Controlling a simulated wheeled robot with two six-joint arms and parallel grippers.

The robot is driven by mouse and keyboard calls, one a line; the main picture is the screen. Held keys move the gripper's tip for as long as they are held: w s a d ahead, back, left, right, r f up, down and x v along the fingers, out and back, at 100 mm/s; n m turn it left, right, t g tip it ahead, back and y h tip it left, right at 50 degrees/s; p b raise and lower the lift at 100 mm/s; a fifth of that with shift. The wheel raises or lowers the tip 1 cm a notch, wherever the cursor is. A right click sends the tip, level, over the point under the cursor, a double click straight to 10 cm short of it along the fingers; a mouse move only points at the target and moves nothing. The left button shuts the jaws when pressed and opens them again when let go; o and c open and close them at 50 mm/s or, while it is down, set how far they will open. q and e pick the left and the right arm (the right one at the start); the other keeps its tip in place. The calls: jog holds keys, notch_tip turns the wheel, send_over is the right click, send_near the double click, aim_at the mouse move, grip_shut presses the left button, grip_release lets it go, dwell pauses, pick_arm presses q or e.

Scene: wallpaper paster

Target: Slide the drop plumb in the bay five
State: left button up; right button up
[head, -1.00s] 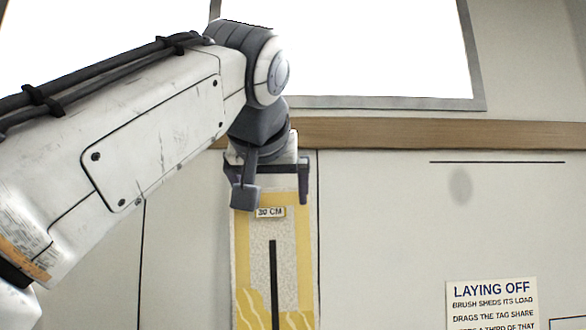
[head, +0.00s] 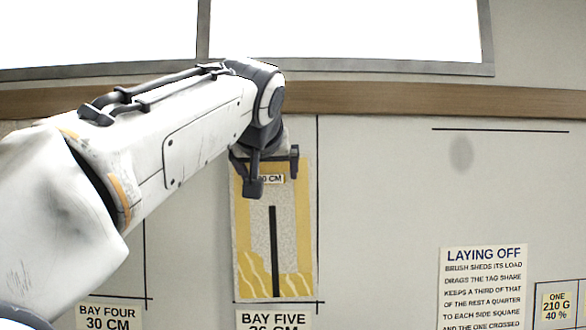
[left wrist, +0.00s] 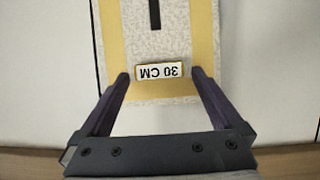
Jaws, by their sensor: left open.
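The drop (head: 244,215) is a pale speckled strip with yellow side bands, wavy yellow shapes at its foot and a dark line down its middle. It hangs on the wall above the bay five sign (head: 273,319), just left of a vertical black line. Its 30 CM tag (head: 270,179) is near the top. My left gripper (head: 273,178) is open at the top of the drop, partly covering it and the tag. In the left wrist view the drop (left wrist: 112,45) lies between and beyond the open fingers (left wrist: 160,75). My right gripper is not in view.
A wooden rail (head: 420,101) runs across the wall above the drop, below bright windows. A bay four sign (head: 108,317) is at the lower left. A Laying Off notice (head: 484,288) and a smaller notice (head: 556,305) are at the right.

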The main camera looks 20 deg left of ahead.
pick_arm(q)
jog(key=c, duration=1.4)
jog(key=shift+w+d, duration=0.1)
jog(key=shift+d, duration=0.2)
